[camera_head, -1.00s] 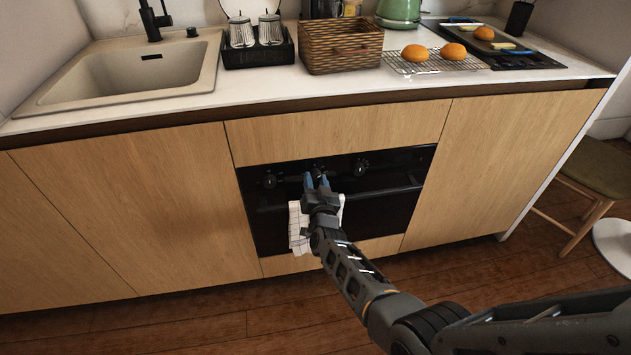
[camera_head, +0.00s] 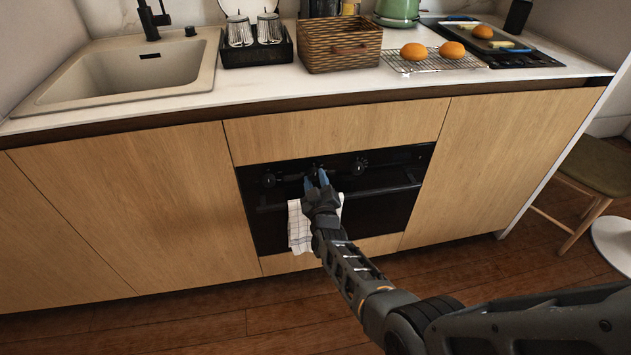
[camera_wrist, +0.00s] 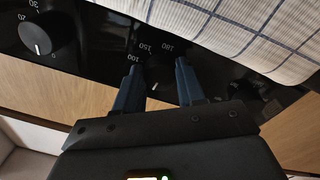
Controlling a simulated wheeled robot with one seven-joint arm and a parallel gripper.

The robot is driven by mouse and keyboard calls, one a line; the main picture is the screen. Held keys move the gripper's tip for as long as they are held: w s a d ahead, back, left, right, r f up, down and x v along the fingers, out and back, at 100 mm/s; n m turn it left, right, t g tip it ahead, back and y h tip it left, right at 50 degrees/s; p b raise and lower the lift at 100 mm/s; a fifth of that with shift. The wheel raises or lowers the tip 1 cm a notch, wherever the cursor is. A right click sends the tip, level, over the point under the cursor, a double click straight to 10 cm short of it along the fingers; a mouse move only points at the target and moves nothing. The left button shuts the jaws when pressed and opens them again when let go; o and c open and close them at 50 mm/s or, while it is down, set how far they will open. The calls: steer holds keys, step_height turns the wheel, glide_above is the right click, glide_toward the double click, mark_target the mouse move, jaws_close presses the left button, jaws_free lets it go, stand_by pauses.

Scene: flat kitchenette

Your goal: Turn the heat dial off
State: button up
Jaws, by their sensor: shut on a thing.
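The heat dial (camera_wrist: 157,84) is the middle knob on the black oven's front panel, with 100, 150 and 180 printed around it. It is dark and mostly hidden between my fingers; a small pale mark shows on it. My gripper (camera_head: 316,180) is at this knob, one blue-grey finger on each side, shut on it. In the wrist view my gripper (camera_wrist: 157,72) straddles the dial. The oven (camera_head: 400,181) is set into the wooden cabinet front.
Another dial (camera_wrist: 40,36), marked 20 and 30, stands beside it, and a third knob (camera_head: 360,166) sits to the right in the head view. A checked towel (camera_head: 299,228) hangs on the oven handle (camera_head: 385,191) just below. The counter above holds a basket (camera_head: 340,48).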

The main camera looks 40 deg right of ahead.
steer(key=shift+n, duration=1)
steer(key=o, duration=1)
steer(key=shift+o, duration=0.2)
steer(key=shift+s, duration=0.1)
steer(key=p+v, duration=0.3)
steer(key=v, duration=0.4)
steer(key=shift+s+a, duration=0.25)
